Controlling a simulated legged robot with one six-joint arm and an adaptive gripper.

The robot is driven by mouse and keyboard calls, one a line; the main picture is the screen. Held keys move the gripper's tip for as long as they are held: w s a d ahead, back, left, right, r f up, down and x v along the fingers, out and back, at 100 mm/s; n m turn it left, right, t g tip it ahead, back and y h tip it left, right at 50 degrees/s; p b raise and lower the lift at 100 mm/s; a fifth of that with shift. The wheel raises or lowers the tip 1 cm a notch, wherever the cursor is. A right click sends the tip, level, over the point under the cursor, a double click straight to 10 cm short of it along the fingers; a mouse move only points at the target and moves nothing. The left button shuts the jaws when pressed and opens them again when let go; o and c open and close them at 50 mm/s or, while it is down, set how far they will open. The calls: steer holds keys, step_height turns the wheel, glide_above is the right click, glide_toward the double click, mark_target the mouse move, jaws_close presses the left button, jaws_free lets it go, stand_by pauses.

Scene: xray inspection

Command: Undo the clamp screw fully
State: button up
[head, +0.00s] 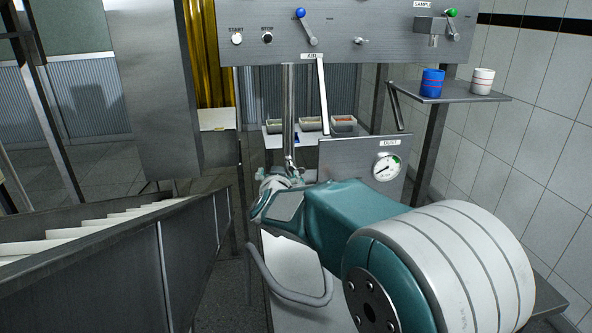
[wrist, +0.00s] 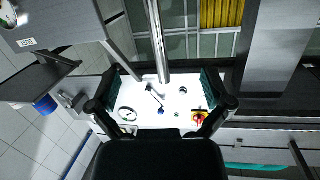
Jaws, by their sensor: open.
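My gripper (wrist: 160,90) is open and empty, its two dark fingers spread apart in the wrist view. Between and beyond them is a bright white surface (wrist: 146,118) with small fittings: a lever with a blue ball (wrist: 161,110), a round ring-like part (wrist: 127,114) and a red-and-yellow switch (wrist: 198,117). I cannot tell which fitting, if any, is the clamp screw. In the head view my teal and white arm reaches forward, and my gripper end (head: 279,181) is by the foot of an upright metal post (head: 289,112). The arm hides what lies below and behind it.
A grey control panel (head: 340,35) with buttons and levers hangs above. On the right, a shelf (head: 455,93) carries a blue cup (head: 432,83) and a white cup (head: 482,81). A plate with a gauge (head: 387,167) stands behind my arm. A conveyor (head: 110,255) flanks the left.

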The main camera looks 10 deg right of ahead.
mark_target(296, 169)
steer(key=w+d+f+m+h, duration=0.1)
steer(key=w+f+m+h, duration=0.25)
steer(key=f+h, duration=0.35)
steer(key=shift+g, duration=0.4)
steer(key=x, duration=1.1)
steer(key=shift+w, duration=0.35)
steer(key=c, duration=1)
